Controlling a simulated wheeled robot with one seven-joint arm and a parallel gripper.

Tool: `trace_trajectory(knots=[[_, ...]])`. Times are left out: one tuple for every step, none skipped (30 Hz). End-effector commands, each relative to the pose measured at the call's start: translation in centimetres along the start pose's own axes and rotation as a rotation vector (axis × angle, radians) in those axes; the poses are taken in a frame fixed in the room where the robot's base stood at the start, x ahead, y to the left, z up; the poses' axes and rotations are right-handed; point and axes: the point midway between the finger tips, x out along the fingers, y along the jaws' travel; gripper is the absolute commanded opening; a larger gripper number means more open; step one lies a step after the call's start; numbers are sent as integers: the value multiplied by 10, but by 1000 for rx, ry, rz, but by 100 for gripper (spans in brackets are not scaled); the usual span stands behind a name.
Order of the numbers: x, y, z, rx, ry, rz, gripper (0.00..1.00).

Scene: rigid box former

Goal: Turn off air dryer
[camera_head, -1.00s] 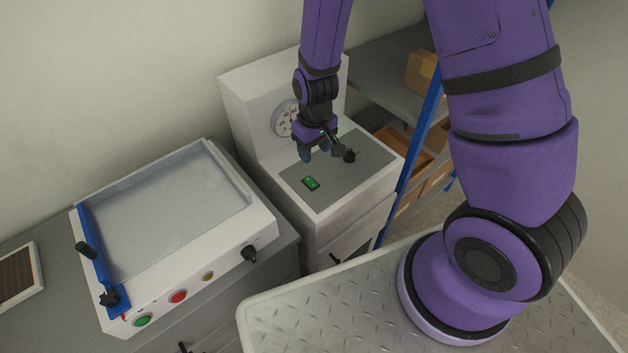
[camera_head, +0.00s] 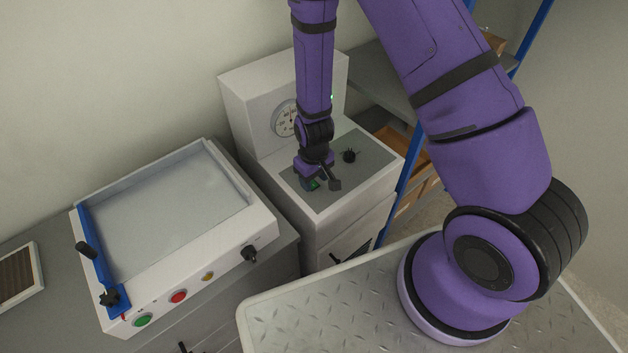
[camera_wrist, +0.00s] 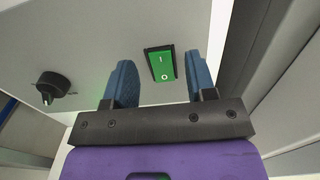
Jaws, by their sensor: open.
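The air dryer (camera_head: 372,187) is a white cabinet with a round gauge (camera_head: 284,118) on its upright back part and a grey top panel. A green rocker switch (camera_wrist: 161,65) with a black frame is set in that panel. In the head view the switch (camera_head: 315,185) is partly hidden by my gripper. My gripper (camera_head: 320,186) is open and empty, low over the panel at the switch. In the wrist view its blue fingers (camera_wrist: 160,82) stand on either side of the switch, nearer the camera. I cannot tell whether they touch the panel.
A black knob (camera_head: 349,156) stands on the same panel, also in the wrist view (camera_wrist: 52,86). To the left is a white machine (camera_head: 224,236) with a blue bar, knobs and coloured buttons. A shelf with a blue post (camera_head: 408,172) stands at the right.

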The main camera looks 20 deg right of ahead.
Motion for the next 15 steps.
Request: trace_trajectory(knots=[[4,0,0,0,-2,0,51],[6,0,1,1,-2,0,51],[8,0,1,1,-2,0,51],[9,0,1,1,-2,0,51],[10,0,0,1,-1,0,51],[11,0,0,1,0,0,51],[11,0,0,1,0,0,51],[12,0,0,1,0,0,51],[12,0,0,1,0,0,51],[12,0,0,0,0,0,51],[12,0,0,0,0,0,51],[12,0,0,0,0,0,51],[12,0,0,0,0,0,51],[12,0,0,0,0,0,51],[12,0,0,0,0,0,49]])
